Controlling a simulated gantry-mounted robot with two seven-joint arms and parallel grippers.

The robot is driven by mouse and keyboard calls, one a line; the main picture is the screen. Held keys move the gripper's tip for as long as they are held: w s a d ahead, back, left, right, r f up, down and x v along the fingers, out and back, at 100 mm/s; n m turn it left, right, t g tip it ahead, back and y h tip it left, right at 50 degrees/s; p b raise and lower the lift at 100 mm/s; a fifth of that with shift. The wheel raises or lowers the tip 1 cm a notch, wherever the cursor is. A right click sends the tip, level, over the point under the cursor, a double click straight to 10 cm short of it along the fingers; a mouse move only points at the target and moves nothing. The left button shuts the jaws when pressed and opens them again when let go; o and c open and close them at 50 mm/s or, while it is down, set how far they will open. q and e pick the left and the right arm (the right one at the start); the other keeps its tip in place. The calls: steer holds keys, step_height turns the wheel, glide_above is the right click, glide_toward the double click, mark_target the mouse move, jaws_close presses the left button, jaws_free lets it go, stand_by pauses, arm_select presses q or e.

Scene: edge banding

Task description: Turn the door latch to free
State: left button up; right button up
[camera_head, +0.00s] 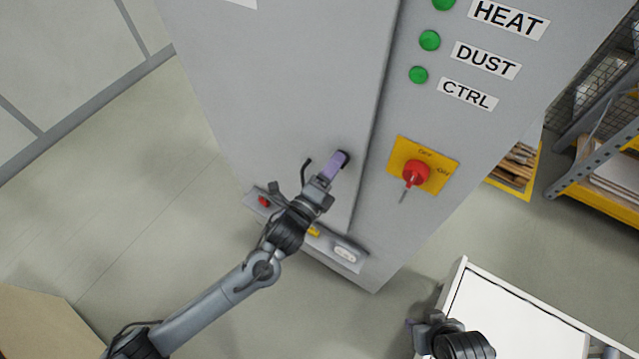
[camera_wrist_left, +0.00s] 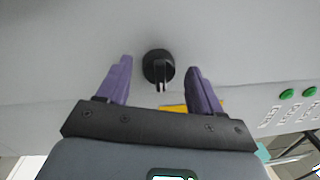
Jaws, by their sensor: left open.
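The door latch (camera_head: 344,157) is a small black knob on the grey cabinet door, near the door's right edge in the head view. The left wrist view shows the latch (camera_wrist_left: 158,62) as a round black base with a narrow grip pointing down in the picture. My left gripper (camera_head: 335,166) is at the latch. Its purple fingers (camera_wrist_left: 159,70) are open, one on each side of the latch, with visible gaps. Part of the latch is hidden by the fingers in the head view. My right gripper (camera_head: 430,328) shows only partly at the bottom; its fingers cannot be made out.
A red rotary switch (camera_head: 415,173) on a yellow plate is right of the door seam. Green lamps (camera_head: 429,41) are above it. A strip with small controls (camera_head: 345,253) runs along the cabinet's lower edge. A white-topped unit (camera_head: 515,325) stands at bottom right. Shelving (camera_head: 600,165) is at right.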

arm_select(q)
steer(key=b+v, duration=0.2)
steer(key=v, duration=0.8)
steer(key=shift+s+f, duration=0.1)
